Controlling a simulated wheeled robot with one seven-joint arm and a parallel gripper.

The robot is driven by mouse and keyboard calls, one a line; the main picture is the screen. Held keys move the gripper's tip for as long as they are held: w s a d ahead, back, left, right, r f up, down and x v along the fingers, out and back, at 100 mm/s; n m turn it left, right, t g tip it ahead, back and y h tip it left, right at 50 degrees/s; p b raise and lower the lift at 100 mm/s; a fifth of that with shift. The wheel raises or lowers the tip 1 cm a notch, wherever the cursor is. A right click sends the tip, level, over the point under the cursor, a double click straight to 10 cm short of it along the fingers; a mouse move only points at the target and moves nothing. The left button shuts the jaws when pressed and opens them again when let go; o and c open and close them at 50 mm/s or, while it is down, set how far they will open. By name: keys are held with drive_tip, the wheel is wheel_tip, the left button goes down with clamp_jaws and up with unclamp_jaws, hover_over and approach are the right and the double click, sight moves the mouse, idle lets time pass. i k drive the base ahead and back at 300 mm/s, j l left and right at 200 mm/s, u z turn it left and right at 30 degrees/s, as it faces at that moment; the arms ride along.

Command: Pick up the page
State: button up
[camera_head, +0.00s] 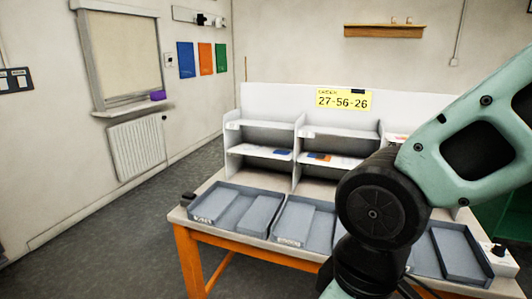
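No loose single page stands out clearly. Thin white sheets or cards with blue and orange marks lie on the middle shelf of a white sorting rack: one in the left bay with a blue patch (282,152), one in the centre bay with orange and blue patches (319,156). They are too small to tell whether either is the page. My green and black arm crosses the right side and hides much of the right bay. My gripper is out of view.
The rack (297,158) stands on a table with orange legs (190,262). Grey trays line its front, including a left tray (236,207), a centre tray (304,224) and a right tray (455,253). A box with a dark knob (499,259) is at right. Floor at left is clear.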

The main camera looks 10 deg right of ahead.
sight(274, 152)
drive_tip(key=i+j+z, duration=0.3)
drive_tip(key=i+j, duration=0.25)
drive_tip(key=i, duration=0.15)
drive_tip(key=i+j+z, duration=0.35)
drive_tip(key=i+j, duration=0.3)
